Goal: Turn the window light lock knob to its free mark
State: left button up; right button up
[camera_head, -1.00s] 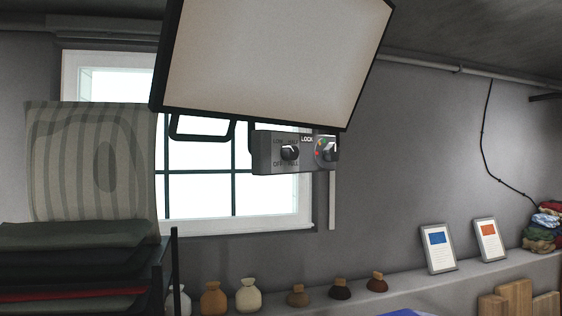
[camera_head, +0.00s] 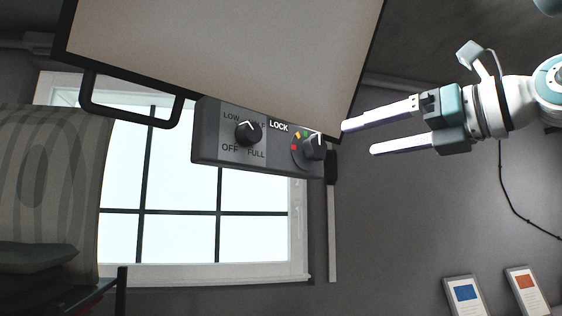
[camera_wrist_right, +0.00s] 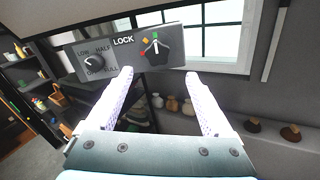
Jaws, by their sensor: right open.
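The window light (camera_head: 220,40) is a large pale panel with a dark frame. A grey control box (camera_head: 205,160) hangs at its lower edge. The lock knob (camera_head: 315,147) is black with a white pointer line and sits at the box's right end under the word LOCK, with red, orange and green marks beside it. It also shows in the right wrist view (camera_wrist_right: 156,50), beyond the fingertips, its pointer turned up. My right gripper (camera_head: 358,138) is open and empty, just right of the lock knob and apart from it. My left gripper is not in view.
A second knob (camera_head: 248,133), marked OFF, LOW, HALF and FULL, sits left on the box. A dark handle loop (camera_head: 130,118) hangs left of it. A bright window (camera_head: 180,230) is behind. Framed cards (camera_head: 466,295) stand at lower right. Shelves (camera_wrist_right: 30,85) show in the wrist view.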

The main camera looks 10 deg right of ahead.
aim_at(320, 148)
jog(key=p+x, duration=0.3)
jog(key=x, duration=0.4)
jog(key=shift+w+a+r, duration=0.15)
jog(key=shift+a, duration=0.2)
jog(key=shift+w+a, duration=0.3)
jog(key=shift+w, duration=0.2)
grip_shut()
